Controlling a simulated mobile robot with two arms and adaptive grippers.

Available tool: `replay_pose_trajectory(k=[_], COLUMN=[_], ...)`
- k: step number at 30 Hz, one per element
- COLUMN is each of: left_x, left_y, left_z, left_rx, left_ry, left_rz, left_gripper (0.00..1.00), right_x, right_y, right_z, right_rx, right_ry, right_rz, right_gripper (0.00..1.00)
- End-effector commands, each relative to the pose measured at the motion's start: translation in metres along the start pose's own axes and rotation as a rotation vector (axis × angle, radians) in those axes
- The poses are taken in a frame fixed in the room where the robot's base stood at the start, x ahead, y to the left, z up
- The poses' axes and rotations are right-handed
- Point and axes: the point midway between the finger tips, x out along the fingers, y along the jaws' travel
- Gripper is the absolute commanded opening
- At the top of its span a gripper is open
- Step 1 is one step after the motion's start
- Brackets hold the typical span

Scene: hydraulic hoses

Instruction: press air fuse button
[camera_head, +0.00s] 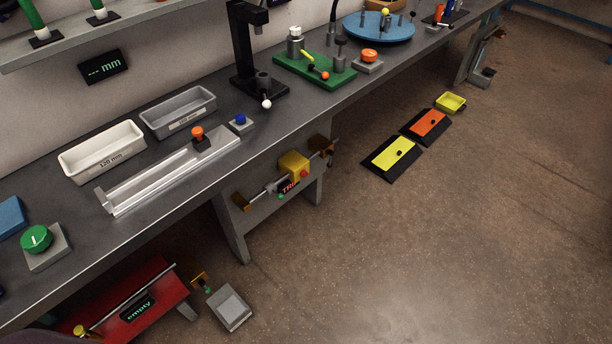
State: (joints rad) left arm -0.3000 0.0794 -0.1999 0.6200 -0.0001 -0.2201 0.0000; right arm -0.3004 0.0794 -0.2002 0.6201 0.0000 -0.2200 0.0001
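A yellow box (293,162) with a small red button (304,173) on its face is mounted under the front edge of the bench, in line with a horizontal pipe. It looks like the air fuse. A small dark display (290,187) below it shows red letters, partly readable as "TRI".
The long dark bench (75,215) carries white and grey bins, a clear channel, a blue button (240,119) and a green knob (37,239). A red tank (125,300) with an "empty" display stands below.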

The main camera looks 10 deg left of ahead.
Motion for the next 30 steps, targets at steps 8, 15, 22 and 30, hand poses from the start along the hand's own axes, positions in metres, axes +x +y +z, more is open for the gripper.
replay_pose_trajectory(k=[8, 15, 22, 30], left_x=[0.0, 0.0, 0.0, 0.0], left_y=[-0.0001, -0.0001, -0.0001, -0.0001], left_z=[0.0003, 0.0003, 0.0003, 0.0003], left_rx=[0.0, 0.0, 0.0, 0.0], left_ry=[-0.001, -0.001, -0.001, 0.0], left_rz=[0.0, 0.0, 0.0, 0.0], left_gripper=[0.0, 0.0, 0.0, 0.0], right_x=[0.0, 0.0, 0.0, 0.0], right_y=[0.0002, 0.0002, 0.0003, 0.0004], right_z=[0.0001, 0.0001, 0.0001, 0.0], right_rx=[0.0, 0.0, 0.0, 0.0], right_ry=[0.0, 0.0, 0.0, 0.0], right_rz=[0.0, 0.0, 0.0, 0.0], right_gripper=[0.36, 0.36, 0.36, 0.36])
